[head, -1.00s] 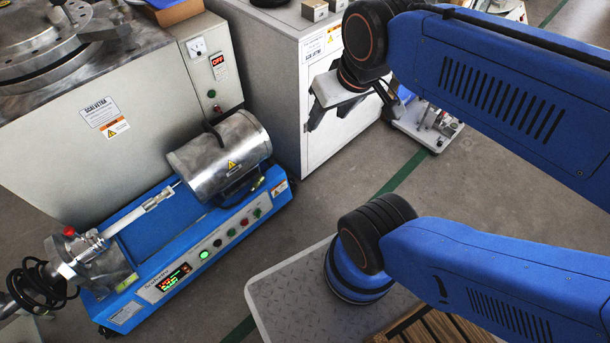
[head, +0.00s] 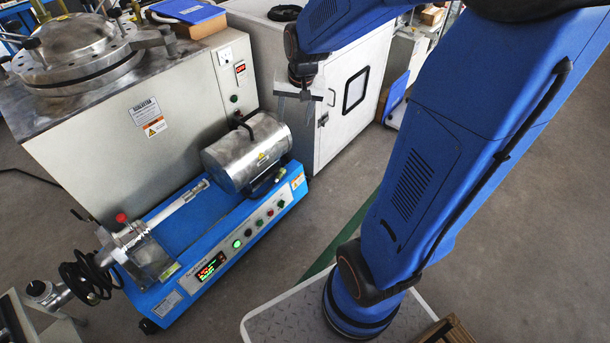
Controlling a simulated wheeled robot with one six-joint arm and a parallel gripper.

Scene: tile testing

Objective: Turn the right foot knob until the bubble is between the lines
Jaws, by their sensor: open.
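My gripper (head: 302,108) hangs with its fingers pointing down, in front of the white cabinet and above and behind the blue tube-furnace bench (head: 225,235) in the picture. It is open, and nothing shows between its fingers. I cannot make out a right foot knob, a bubble or its lines in this view. A small black foot (head: 149,326) shows under the left front corner of the blue bench. My blue arm covers much of the right side.
A large grey machine (head: 185,140) with a round metal lid stands at the left. A white cabinet (head: 335,130) stands behind my gripper. A grey tread-plate platform (head: 275,318) is under my arm. Bare floor (head: 520,240) lies to the right.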

